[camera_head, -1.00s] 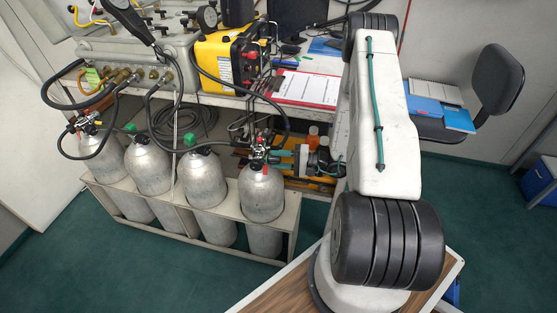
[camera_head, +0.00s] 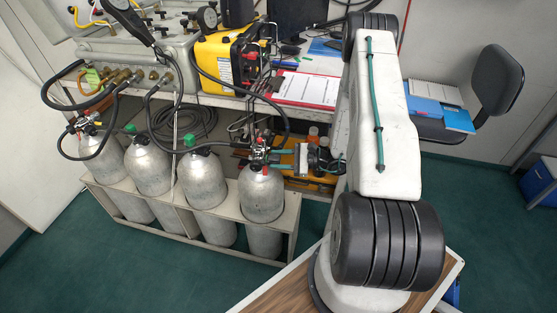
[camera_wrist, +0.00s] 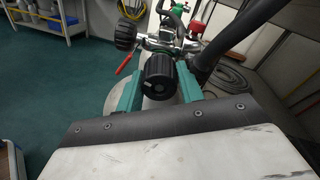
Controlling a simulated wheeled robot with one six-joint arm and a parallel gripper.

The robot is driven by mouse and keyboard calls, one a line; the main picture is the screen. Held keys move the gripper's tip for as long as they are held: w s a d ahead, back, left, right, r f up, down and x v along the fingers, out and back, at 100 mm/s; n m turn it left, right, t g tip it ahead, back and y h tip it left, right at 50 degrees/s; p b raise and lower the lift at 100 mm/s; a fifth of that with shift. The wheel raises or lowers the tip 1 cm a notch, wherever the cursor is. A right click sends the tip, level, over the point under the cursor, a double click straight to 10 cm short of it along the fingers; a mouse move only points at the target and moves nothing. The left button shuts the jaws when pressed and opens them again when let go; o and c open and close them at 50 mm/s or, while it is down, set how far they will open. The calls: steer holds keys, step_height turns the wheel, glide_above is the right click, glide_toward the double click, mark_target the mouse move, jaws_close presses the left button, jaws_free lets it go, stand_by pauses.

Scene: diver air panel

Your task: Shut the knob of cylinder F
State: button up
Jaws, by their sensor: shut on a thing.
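Several grey cylinders stand in a row in a rack, and no letters on them can be read. My gripper (camera_head: 274,157) is at the valve on top of the rightmost cylinder (camera_head: 262,194), coming from the right. In the wrist view, the teal fingers of my gripper (camera_wrist: 159,88) are shut on a black ribbed knob (camera_wrist: 157,72), one finger on each side. A second black knob (camera_wrist: 127,36) and a red lever (camera_wrist: 124,64) sit beside it on the metal valve. How far the gripped knob is turned cannot be told.
The rack (camera_head: 228,212) holds the cylinders upright. Black hoses run from the valves up to the grey panel (camera_head: 150,50). A thick black hose (camera_wrist: 235,42) passes close on the right in the wrist view. A yellow unit (camera_head: 226,62) stands on the bench. Green floor is open in front.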

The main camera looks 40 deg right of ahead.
steer(key=m, duration=0.8)
steer(key=shift+d+f, duration=0.1)
steer(key=m, duration=0.4)
steer(key=shift+y, duration=0.3)
steer(key=m, duration=0.8)
steer(key=shift+f+m, duration=0.15)
steer(key=shift+m, duration=0.15)
steer(key=m, duration=0.3)
steer(key=shift+m+t, duration=0.3)
steer(key=shift+m, duration=0.1)
steer(key=m, duration=0.4)
steer(key=shift+m, duration=0.3)
steer(key=shift+m+t, duration=0.3)
steer(key=shift+m, duration=1.4)
